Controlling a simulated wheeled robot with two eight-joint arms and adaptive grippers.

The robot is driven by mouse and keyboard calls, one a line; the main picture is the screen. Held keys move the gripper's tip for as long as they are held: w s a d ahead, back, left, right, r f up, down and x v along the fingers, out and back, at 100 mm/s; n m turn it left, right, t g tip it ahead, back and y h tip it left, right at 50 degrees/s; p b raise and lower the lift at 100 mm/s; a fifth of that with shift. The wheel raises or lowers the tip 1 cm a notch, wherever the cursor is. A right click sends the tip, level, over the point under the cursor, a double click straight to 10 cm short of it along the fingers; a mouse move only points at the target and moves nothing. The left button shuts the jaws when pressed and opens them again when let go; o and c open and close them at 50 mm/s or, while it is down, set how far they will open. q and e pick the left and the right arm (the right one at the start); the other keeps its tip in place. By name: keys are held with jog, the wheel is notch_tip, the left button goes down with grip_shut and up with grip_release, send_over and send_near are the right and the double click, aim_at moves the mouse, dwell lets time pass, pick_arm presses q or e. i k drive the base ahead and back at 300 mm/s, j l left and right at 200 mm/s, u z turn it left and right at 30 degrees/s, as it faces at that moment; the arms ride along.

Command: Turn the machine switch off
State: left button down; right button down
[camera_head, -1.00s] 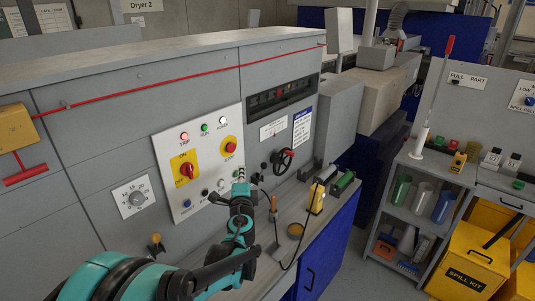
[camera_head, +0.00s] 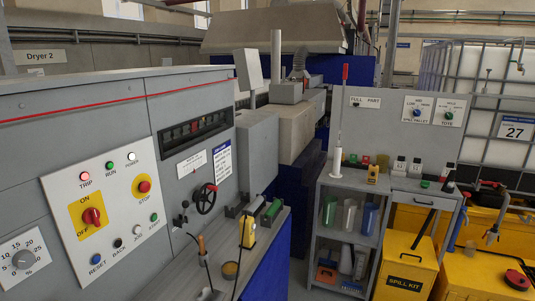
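The machine switch (camera_head: 92,217) is a red rotary knob on a yellow plate, with ON printed above and OFF at lower left. It sits on the white control panel (camera_head: 122,236) at the left of the head view. Which mark its handle points to is too small to tell. Nothing covers the switch. Neither of my grippers shows in this view.
TRIP (camera_head: 85,176), RUN and POWER lamps sit above the switch. A red stop button (camera_head: 144,186) is right of it, with several small buttons below. A black handwheel (camera_head: 205,198) is further right. A grey shelf (camera_head: 345,250) and yellow spill bin (camera_head: 406,260) stand right.

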aim_at(91, 216)
jog(key=u, duration=1.25)
